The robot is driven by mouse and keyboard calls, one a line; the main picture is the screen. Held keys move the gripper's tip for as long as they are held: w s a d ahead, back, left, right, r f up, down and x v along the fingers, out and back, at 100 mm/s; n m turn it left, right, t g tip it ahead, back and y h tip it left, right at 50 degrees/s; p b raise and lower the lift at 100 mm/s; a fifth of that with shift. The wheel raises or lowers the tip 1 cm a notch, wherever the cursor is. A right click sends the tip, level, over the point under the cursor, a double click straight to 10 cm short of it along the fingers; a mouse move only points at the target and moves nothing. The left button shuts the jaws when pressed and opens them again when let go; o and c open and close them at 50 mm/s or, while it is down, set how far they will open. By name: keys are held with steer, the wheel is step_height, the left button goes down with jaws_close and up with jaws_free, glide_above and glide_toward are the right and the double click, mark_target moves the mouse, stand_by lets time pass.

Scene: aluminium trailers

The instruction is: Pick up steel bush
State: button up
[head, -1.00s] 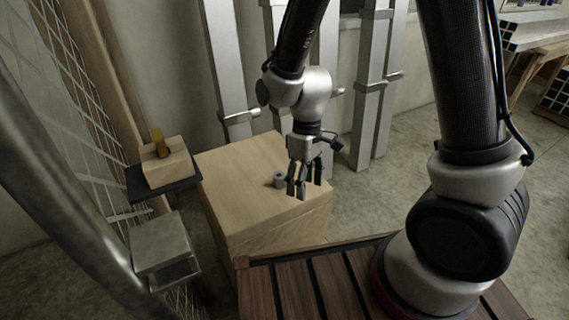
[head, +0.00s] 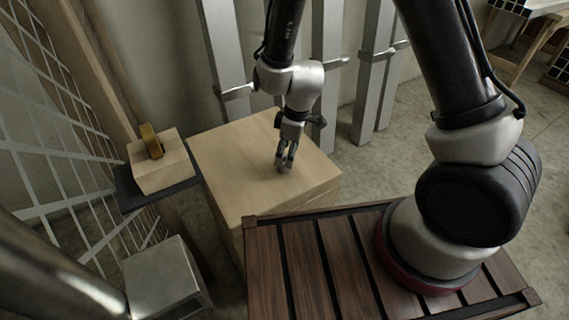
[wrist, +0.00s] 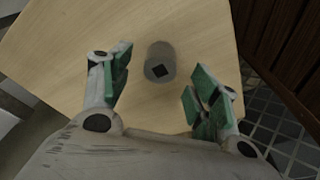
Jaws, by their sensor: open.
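The steel bush (wrist: 160,59) is a small grey cylinder with a dark square opening in the end facing the camera. It stands on the pale wooden box (head: 232,165), whose top also fills much of the wrist view (wrist: 70,35). My gripper (head: 284,166) points down over the box top in the head view, with its fingers around the place of the bush, which they largely hide. In the wrist view my gripper (wrist: 161,72) is open, with one green-padded finger left of the bush and one right. Gaps show on both sides, so the fingers look apart from it.
A wooden block (head: 165,172) with a brass-coloured piece (head: 151,141) sits on a dark shelf (head: 128,190) to the left. A metal box (head: 165,275) is at lower left. Metal posts (head: 328,75) stand behind. A slatted dark wooden deck (head: 340,260) lies in front.

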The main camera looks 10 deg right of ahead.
mark_target(285, 159)
steer(key=f, duration=0.3)
steer(key=a+f, duration=0.1)
steer(key=shift+w+f, duration=0.15)
steer(key=shift+f, duration=0.25)
steer(key=shift+c, duration=0.2)
steer(key=c, duration=1.3)
steer(key=shift+r, duration=0.1)
